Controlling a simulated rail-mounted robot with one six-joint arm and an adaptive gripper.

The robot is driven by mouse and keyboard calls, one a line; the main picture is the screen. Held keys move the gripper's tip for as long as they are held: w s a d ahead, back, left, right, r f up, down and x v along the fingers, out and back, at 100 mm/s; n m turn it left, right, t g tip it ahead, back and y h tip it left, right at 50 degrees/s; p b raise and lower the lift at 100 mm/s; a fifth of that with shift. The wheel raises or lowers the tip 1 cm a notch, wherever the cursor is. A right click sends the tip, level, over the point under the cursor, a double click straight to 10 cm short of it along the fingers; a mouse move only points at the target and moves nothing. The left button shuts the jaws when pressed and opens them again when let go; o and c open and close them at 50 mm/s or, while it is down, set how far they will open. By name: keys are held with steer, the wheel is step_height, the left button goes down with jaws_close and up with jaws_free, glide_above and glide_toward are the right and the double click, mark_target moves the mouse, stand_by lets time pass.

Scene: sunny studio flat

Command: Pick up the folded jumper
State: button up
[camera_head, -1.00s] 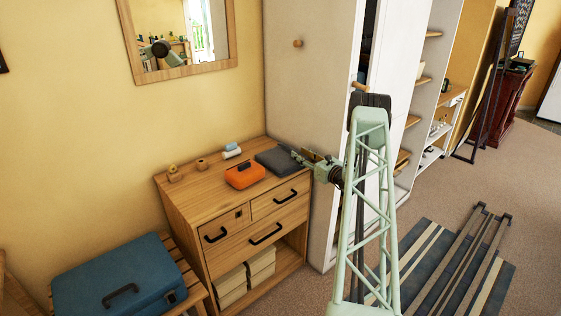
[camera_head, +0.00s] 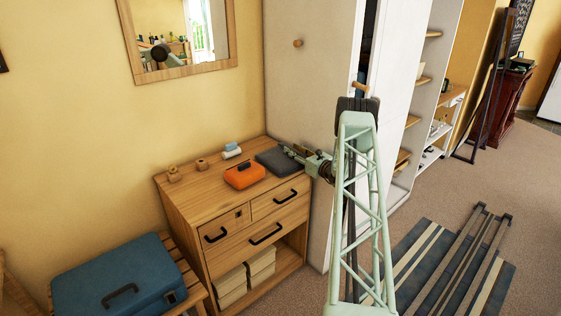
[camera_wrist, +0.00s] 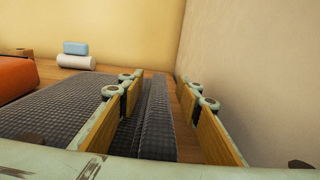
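The folded jumper (camera_head: 273,160) is dark grey and lies flat at the right end of the wooden dresser top (camera_head: 187,187). In the wrist view it is a ribbed dark grey knit (camera_wrist: 55,112) with a raised fold along its right edge. My gripper (camera_head: 294,152) is at the jumper's right edge. In the wrist view my gripper (camera_wrist: 160,88) is open, with its wood-faced fingers on either side of the raised fold. The left finger overlaps the jumper and the right finger is beyond its right edge. I cannot tell whether either finger touches the cloth.
An orange case (camera_head: 244,175) lies left of the jumper. A rolled white cloth and a blue block (camera_head: 231,150) are behind, with two small wooden objects (camera_head: 174,173) farther left. A tall cream wardrobe side (camera_head: 310,100) stands close on the right.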

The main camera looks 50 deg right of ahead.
steer(key=c, duration=1.1)
steer(key=shift+r, duration=0.25)
steer(key=shift+r, duration=4.85)
